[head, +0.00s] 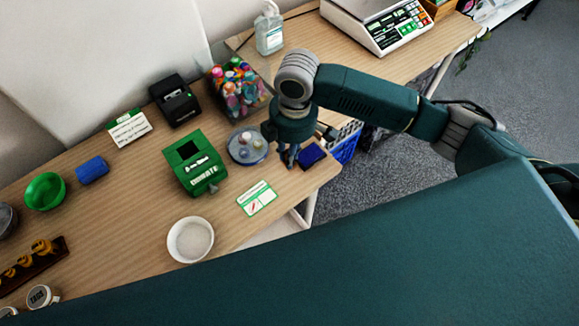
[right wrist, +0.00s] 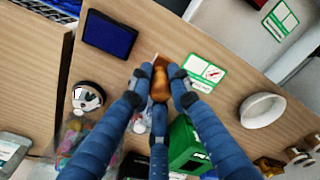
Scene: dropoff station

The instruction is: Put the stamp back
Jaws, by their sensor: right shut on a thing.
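The stamp (right wrist: 160,85), with a brown wooden handle, is between the blue fingers of my right gripper (right wrist: 160,76) in the right wrist view. The fingers are shut on it. In the head view the right gripper (head: 290,158) points down over the table's right part, and the stamp cannot be made out there. The dark blue ink pad (head: 312,154) lies just right of the gripper; it also shows in the right wrist view (right wrist: 110,34), apart from the stamp. My left gripper is not in view.
A round tray (head: 238,158) with small items stands left of the gripper. A green box (head: 193,163), a card (head: 257,199) and a white bowl (head: 190,239) are further left and nearer. A clear container of colourful items (head: 238,88) stands behind. The table edge is close on the right.

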